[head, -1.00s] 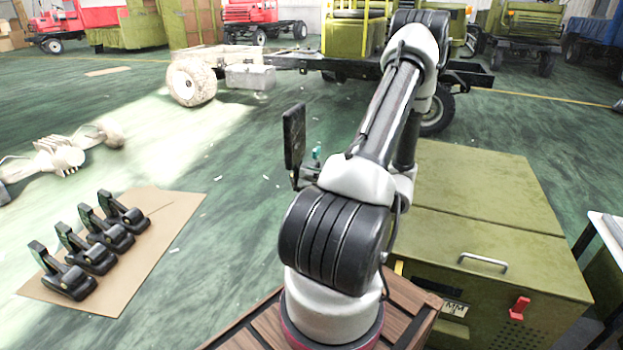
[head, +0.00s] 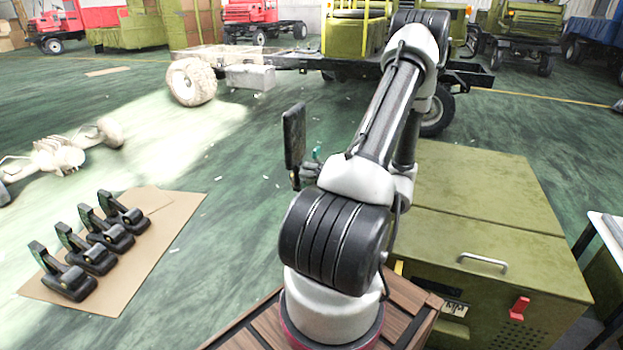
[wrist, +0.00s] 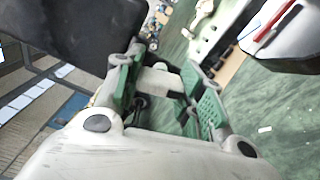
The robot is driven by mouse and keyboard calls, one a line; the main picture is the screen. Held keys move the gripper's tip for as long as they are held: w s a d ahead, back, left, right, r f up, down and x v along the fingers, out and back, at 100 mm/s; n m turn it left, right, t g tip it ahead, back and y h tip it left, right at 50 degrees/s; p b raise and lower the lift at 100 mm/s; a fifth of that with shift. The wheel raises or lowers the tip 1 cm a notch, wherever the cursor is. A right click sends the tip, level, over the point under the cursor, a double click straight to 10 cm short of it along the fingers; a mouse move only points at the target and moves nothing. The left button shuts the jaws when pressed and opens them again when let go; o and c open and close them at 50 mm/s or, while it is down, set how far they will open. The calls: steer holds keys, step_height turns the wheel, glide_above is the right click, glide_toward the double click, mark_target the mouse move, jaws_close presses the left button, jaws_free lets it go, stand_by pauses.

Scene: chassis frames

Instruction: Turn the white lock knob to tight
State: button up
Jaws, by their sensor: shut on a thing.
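In the wrist view, my gripper (wrist: 165,84) has its two green-padded fingers around a short white piece, which I take to be the white lock knob (wrist: 160,80). The fingers are shut on it from both sides. Its markings cannot be read, so I cannot tell how far it is turned. In the head view, my arm hides the knob and most of the gripper; only a small teal bit shows left of the arm.
A dark flat panel (head: 294,136) stands upright just left of my arm. Several black clamp-like parts lie on cardboard (head: 150,260) at left. A truck chassis (head: 300,62) stands behind. Green floor between is open.

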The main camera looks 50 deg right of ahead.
steer(key=shift+m, duration=1.2)
steer(key=o, duration=1)
steer(key=v, duration=1.2)
